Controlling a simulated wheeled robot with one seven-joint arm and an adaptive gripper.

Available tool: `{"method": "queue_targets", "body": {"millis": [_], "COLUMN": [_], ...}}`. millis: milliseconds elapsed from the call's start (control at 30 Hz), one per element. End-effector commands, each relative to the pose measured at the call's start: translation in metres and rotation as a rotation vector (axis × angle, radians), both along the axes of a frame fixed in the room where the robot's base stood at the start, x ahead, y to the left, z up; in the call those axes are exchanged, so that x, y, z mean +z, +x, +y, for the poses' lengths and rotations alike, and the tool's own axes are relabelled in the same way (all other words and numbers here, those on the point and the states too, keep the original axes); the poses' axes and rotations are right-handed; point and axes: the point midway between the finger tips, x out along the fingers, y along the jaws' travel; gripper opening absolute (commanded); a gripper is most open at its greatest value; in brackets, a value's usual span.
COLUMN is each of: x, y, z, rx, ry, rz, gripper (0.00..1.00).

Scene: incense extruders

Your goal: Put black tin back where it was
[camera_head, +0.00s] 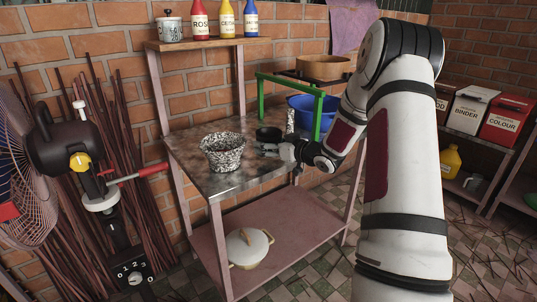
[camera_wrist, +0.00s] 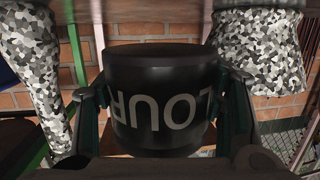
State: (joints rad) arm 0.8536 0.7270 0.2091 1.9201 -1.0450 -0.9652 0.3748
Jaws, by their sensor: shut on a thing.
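The black tin (camera_head: 268,133) is at the right part of the metal-topped workbench (camera_head: 210,180), near the green frame. In the wrist view the black tin (camera_wrist: 160,85) fills the middle, with white letters reading "LOUR" upside down. My gripper (camera_head: 272,149) reaches in from the right, its fingers on both sides of the tin; the wrist view shows my gripper (camera_wrist: 163,100) shut on it. I cannot tell whether the tin touches the benchtop.
A speckled pot (camera_head: 222,153) stands left of the tin; another speckled thing (camera_head: 290,120) is close behind right. A green frame (camera_head: 318,115) and blue basin (camera_head: 303,103) stand beyond. Red, white and dark tins sit on the right shelf (camera_head: 470,139). The bench's front left is clear.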

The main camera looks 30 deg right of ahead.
Motion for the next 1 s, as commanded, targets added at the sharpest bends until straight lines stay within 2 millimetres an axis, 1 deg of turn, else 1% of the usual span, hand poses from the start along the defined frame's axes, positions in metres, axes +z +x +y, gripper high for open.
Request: {"method": "queue_targets", "body": {"millis": [133,200,300,367,600,767,800,833,867,1000], "x": [-0.001,-0.015,-0.031,-0.036,-0.035,-0.039,-0.039,-0.039,-0.039,-0.039], "y": [0.010,0.009,0.008,0.008,0.008,0.008,0.008,0.008,0.008,0.008], "z": [-0.004,-0.004,-0.003,-0.003,-0.004,-0.003,-0.004,-0.003,-0.003,-0.003], "rx": [0.000,0.000,0.001,0.001,0.000,0.000,0.000,0.000,0.000,0.000], "ry": [-0.001,0.003,0.002,0.001,-0.001,-0.001,-0.001,-0.001,-0.001,-0.001], "rz": [-0.002,0.001,0.001,0.000,-0.001,-0.001,0.000,0.000,0.000,0.000], "gripper": [0.31,0.31,0.31,0.31,0.31,0.31,0.72,0.78,0.83,0.83]}}
